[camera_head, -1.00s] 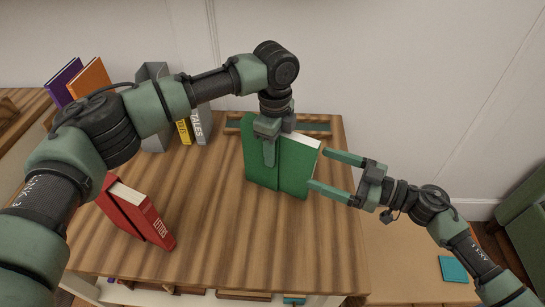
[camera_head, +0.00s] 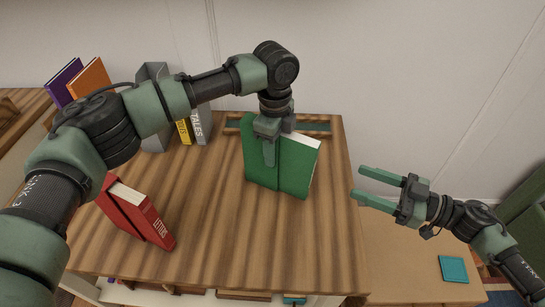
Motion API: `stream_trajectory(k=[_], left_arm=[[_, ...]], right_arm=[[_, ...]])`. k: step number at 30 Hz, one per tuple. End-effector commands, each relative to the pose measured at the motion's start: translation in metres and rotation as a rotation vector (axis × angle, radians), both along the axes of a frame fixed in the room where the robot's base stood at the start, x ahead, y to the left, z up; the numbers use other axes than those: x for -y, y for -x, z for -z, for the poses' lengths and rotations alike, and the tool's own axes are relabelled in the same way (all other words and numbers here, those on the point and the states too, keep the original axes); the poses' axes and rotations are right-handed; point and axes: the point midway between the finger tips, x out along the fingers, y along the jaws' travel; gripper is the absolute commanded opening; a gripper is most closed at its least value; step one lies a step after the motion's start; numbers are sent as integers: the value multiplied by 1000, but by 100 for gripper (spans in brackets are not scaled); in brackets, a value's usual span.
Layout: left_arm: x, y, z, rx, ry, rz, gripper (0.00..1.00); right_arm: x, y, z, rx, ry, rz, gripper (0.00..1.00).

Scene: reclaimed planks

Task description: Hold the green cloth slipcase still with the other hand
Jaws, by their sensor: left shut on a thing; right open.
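The green cloth slipcase (camera_head: 297,172) stands upright toward the right of the wooden top, with pale page edges showing at its upper right. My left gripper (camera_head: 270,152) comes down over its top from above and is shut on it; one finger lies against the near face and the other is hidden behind. My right gripper (camera_head: 357,184) is open and empty. It is to the right of the slipcase, apart from it, with its fingers pointing left past the edge of the top.
A red slipcase (camera_head: 138,212) marked "LETTERS" stands at the left front of the wooden top (camera_head: 215,215). Grey and yellow books (camera_head: 198,127) stand at the back left, beside a grey bookend (camera_head: 152,75). A tray (camera_head: 315,126) lies behind the green slipcase. A teal item (camera_head: 453,269) lies on the lower surface at right.

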Motion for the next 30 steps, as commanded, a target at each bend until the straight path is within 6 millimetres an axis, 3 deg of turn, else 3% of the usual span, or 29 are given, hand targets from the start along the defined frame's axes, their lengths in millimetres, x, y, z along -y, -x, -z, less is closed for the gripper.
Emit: stream_trajectory(k=[6,17,30], left_arm=[[-2,0,1,0,-4,-2,0],[-2,0,1,-1,-5,-2,0],[-2,0,1,-1,-5,-1,0]], right_arm=[[-34,-16,4,0,-10,-6,50],[-69,-32,6,-6,-6,-6,50],[-129,-57,5,-6,-6,-6,50]])
